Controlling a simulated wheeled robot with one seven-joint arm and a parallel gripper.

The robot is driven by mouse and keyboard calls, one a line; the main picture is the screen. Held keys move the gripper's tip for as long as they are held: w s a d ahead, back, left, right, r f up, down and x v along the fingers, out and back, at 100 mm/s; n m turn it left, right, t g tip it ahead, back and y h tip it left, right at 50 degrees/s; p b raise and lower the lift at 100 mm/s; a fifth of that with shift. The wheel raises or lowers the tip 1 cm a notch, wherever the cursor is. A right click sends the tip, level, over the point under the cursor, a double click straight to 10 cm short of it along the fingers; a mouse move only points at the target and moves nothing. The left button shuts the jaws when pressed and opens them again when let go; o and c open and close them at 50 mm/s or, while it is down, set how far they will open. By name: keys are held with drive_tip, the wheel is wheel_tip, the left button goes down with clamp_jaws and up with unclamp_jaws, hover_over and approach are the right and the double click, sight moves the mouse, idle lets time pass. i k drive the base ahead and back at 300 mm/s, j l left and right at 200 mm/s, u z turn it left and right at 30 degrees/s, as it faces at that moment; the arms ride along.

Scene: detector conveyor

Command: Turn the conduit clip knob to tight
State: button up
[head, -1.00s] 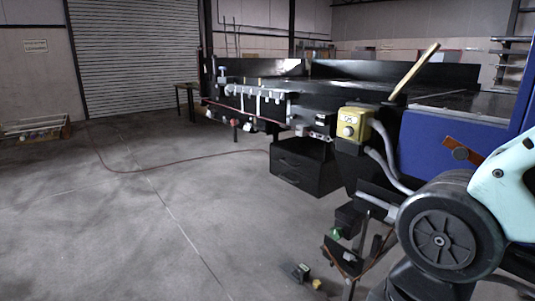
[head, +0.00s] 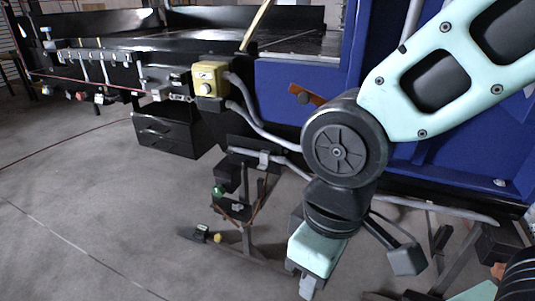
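Two grey conduits (head: 243,117) run down from a yellow box (head: 210,79) with a dial on its face. A small pale grey clip (head: 263,159) sits on the lower conduit run. Its knob and any tight mark are too small to make out. I cannot make out my gripper's fingers.
The blue panel (head: 283,74) stands behind my arm. A black box (head: 166,134) hangs under the black conveyor frame. Dark stand legs and small items, including a green one (head: 218,191), are below the conduits. The grey floor at left is clear.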

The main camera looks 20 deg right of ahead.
sight(245, 162)
drive_tip(key=i+j+u, duration=0.25)
drive_tip(key=u, duration=0.2)
drive_tip(key=i+j+u, duration=0.1)
drive_tip(key=i+u, duration=0.25)
drive_tip(key=u, duration=0.15)
